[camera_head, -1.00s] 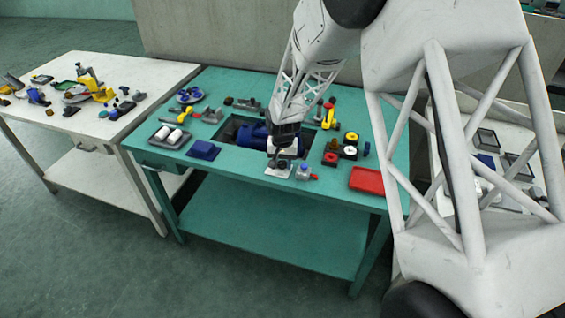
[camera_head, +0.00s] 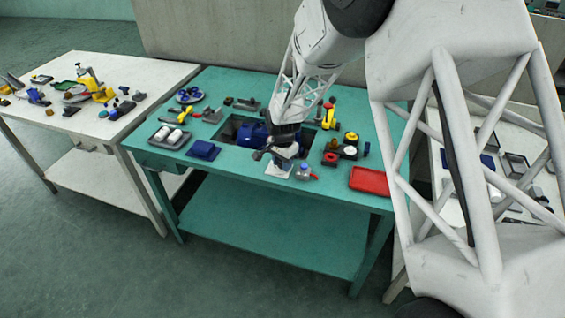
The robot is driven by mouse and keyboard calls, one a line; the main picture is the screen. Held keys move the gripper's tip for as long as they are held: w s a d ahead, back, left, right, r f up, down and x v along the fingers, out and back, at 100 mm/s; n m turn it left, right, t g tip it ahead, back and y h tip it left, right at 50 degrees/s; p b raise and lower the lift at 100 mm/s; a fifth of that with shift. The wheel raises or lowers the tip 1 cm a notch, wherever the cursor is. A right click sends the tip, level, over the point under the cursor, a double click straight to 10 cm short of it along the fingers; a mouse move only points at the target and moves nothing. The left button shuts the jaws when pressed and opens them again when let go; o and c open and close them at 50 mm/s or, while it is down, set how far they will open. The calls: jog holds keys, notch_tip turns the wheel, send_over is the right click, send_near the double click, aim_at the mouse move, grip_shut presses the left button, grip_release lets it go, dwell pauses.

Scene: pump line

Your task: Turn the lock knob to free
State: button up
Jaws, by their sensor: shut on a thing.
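My gripper (camera_head: 281,164) is over the front edge of the teal table, above a small white plate (camera_head: 277,171). The lock knob is not clearly visible; the gripper hides what stands on the plate. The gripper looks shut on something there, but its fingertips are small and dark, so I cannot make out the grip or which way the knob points. A blue pump body (camera_head: 253,133) lies in the table's recess behind the gripper, partly covered by it.
A small grey-blue part with a red lever (camera_head: 304,172) stands just right of the plate. Yellow and black parts (camera_head: 350,146) stand at the right.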

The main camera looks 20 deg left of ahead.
jog(key=shift+f, duration=0.1)
jog(key=o, duration=0.9)
jog(key=shift+r, duration=4)
jog(key=shift+d, duration=0.1)
